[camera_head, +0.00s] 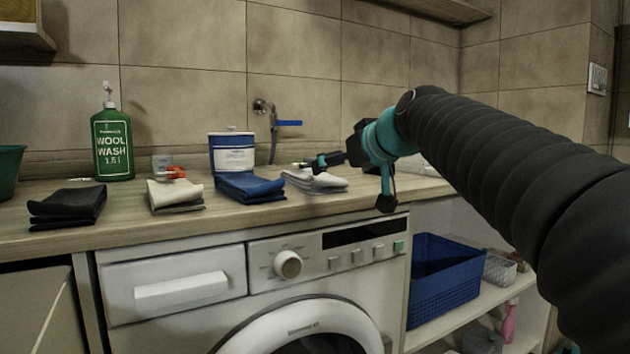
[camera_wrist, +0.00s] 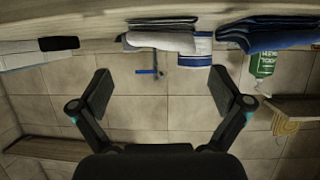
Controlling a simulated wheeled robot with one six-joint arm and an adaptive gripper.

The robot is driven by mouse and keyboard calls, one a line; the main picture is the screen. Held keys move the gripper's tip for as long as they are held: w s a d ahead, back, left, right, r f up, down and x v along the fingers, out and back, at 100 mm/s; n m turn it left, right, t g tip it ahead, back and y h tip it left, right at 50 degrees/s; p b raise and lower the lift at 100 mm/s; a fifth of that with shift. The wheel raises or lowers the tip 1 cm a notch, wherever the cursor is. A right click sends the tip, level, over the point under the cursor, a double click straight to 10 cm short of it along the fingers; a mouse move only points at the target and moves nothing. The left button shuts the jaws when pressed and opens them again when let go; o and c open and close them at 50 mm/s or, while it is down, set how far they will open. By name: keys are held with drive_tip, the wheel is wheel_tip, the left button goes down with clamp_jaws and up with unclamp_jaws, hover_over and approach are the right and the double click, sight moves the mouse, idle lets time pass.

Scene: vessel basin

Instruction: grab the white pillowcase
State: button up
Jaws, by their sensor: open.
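The white pillowcase is most likely the folded whitish cloth (camera_head: 318,182) on the counter, right of a folded blue cloth (camera_head: 248,187). In the wrist view, which looks upside down, the whitish cloth (camera_wrist: 162,42) lies near the top edge with darker layers against it. My gripper (camera_head: 325,160) appears just above or behind the cloth in the head view; the exact gap cannot be told. In the wrist view my gripper (camera_wrist: 165,88) has its two fingers wide apart, with nothing between them. The whitish cloth is apart from both fingers there.
A folded cream cloth (camera_head: 175,195) and a folded black cloth (camera_head: 68,206) lie further left. A blue-and-white tub (camera_head: 232,150), a green wool wash bottle (camera_head: 112,143) and a tap (camera_head: 272,125) stand behind. A washing machine (camera_head: 270,285) and a blue basket (camera_head: 445,280) are below.

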sight(311, 178)
drive_tip(key=x, duration=0.9)
drive_tip(key=shift+w+a, duration=0.25)
drive_tip(key=shift+a, duration=0.1)
drive_tip(key=c, duration=1.1)
drive_tip(key=shift+c, duration=0.3)
drive_tip(key=shift+r, duration=0.1)
